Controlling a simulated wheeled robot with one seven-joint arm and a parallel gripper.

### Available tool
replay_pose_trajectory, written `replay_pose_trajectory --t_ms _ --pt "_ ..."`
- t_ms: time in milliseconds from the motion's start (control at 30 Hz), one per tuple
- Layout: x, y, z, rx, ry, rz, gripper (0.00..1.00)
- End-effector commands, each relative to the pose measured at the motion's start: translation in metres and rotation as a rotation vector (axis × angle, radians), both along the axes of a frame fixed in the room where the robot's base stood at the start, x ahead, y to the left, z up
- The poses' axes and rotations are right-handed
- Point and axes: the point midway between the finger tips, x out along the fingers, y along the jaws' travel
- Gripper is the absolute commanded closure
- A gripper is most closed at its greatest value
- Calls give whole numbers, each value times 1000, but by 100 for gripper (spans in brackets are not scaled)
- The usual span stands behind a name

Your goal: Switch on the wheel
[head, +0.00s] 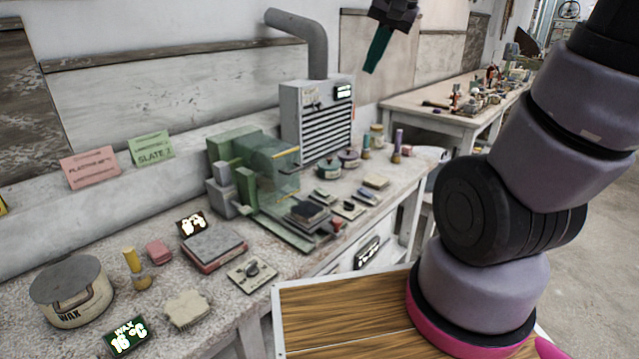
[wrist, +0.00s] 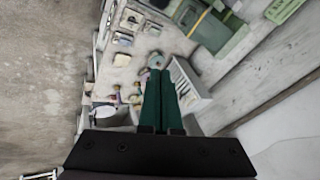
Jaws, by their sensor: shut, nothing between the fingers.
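My gripper (head: 375,55) is high up at the top of the head view, in front of the back wall and above the bench. Its dark green fingers are shut together and empty; they also show in the wrist view (wrist: 158,85), pointing over the bench. A green machine with a clear guard (head: 275,168) stands on the bench, well below and left of the gripper. The wheel itself is hard to make out behind the guard. Small red parts (head: 338,226) sit at the machine's front right corner. A plate with a dark knob (head: 252,270) lies nearer the front edge.
A grey vented box (head: 318,118) with a fat pipe (head: 305,35) stands behind the machine. A wax pot (head: 72,290), a grey block (head: 214,246) and several small plates and jars crowd the bench (head: 290,262). A second cluttered bench (head: 425,105) stands beyond. Air around the gripper is clear.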

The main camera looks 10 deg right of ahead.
Motion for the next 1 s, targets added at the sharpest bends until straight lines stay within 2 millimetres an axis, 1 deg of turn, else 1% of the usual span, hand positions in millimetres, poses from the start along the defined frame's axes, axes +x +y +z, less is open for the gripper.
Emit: replay_pose_trajectory --t_ms 33,100,167,300,367,500,567,600,667,700,800,900,1000 --pt "17 2 -9 6 29 -15 100" --pt "37 5 -19 16 58 -41 100" --pt "54 7 -29 23 84 -63 100" --pt "94 13 -59 37 142 -116 100" --pt "110 16 -73 43 167 -138 100" --pt "145 23 -113 52 224 -191 100" --pt "159 27 -132 54 248 -214 100" --pt "168 29 -145 56 264 -230 100" --pt "179 32 -166 57 287 -253 100" --pt "187 35 -179 58 302 -268 100" --pt "202 40 -211 59 334 -301 100" --pt "212 43 -238 59 359 -330 100" --pt "219 46 -257 58 374 -348 100"
